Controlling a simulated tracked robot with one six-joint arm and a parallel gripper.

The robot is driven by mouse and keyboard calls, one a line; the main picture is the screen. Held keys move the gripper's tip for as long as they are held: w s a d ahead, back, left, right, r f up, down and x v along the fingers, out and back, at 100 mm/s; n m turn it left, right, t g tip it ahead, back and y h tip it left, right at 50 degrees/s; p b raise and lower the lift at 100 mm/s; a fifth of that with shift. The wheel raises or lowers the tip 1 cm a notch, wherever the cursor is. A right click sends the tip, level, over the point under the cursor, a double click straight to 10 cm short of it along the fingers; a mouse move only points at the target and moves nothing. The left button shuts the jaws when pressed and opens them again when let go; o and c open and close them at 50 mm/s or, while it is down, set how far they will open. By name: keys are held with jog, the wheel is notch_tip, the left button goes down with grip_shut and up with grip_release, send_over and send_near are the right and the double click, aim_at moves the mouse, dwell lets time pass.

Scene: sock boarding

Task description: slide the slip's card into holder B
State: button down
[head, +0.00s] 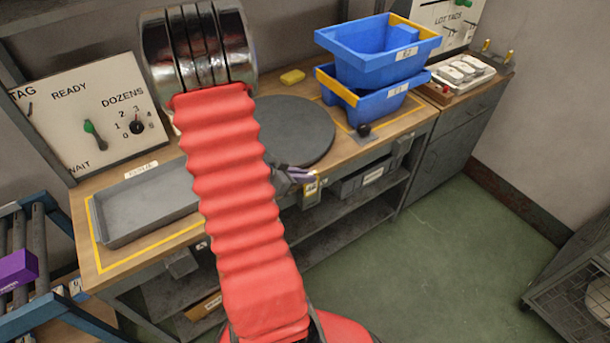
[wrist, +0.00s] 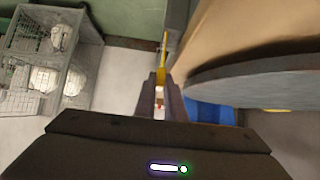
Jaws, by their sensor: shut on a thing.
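My gripper (head: 297,175) shows in the head view as dark purplish fingers at the front edge of the bench, partly hidden behind my red arm. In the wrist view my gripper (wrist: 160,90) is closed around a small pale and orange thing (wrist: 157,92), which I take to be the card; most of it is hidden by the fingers. A small yellow-and-white holder (head: 312,188) is on the bench's front edge, close by the fingertips in the head view. Its letter is too small to read. A yellow upright piece (wrist: 163,50) lies just beyond the fingertips in the wrist view.
A round grey disc (head: 296,131) lies on the bench behind the gripper. Two stacked blue bins (head: 375,62) stand to the right, with a dark knob (head: 364,130) in front. A grey tray (head: 145,205) is at left. The floor (head: 440,240) in front is clear.

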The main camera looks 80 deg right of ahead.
aim_at(305, 186)
jog(key=shift+f, duration=2.2)
jog(key=c, duration=1.7)
grip_release()
jog(key=shift+c, duration=0.2)
jog(key=shift+w, duration=0.15)
jog(key=shift+w+a+r, duration=0.3)
jog(key=shift+w+r, duration=0.05)
jog(key=shift+r, duration=0.05)
jog(key=v, duration=1.2)
jog(key=shift+a, duration=0.25)
jog(key=shift+s, duration=0.15)
